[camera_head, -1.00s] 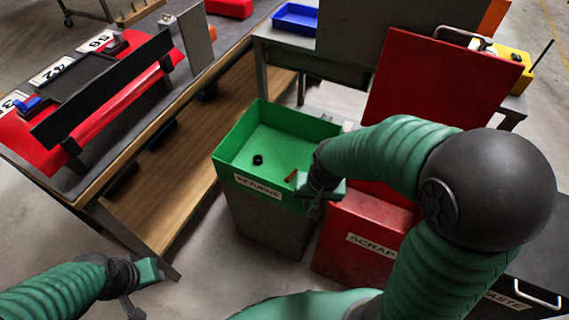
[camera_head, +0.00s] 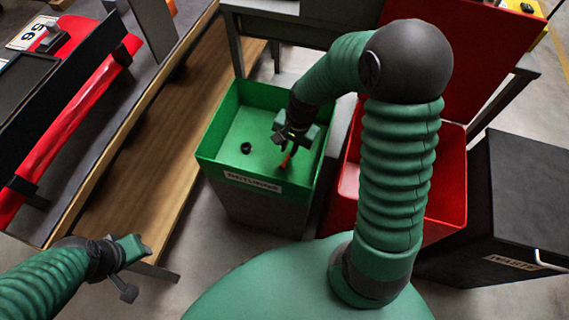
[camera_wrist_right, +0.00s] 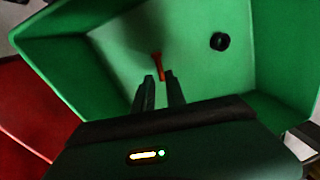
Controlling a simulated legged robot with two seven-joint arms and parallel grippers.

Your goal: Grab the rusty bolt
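The rusty bolt (camera_head: 286,160) is a small orange-red piece inside the green bin (camera_head: 222,182). It also shows in the right wrist view (camera_wrist_right: 158,66), just beyond the fingertips. My right gripper (camera_head: 285,143) points down into the bin, above the bolt. In the right wrist view its two dark fingers (camera_wrist_right: 160,84) are apart with a narrow gap. The bolt's near end lies by the tips; I cannot tell whether it is between them. My left gripper (camera_head: 130,272) is at the lower left, away from the bin; its finger gap is unclear.
A black ring-like part (camera_head: 246,148) lies on the bin floor left of the bolt. An open red bin (camera_head: 448,190) stands to the right, with a black waste bin (camera_head: 515,205) beyond. A workbench (camera_head: 135,165) runs along the left.

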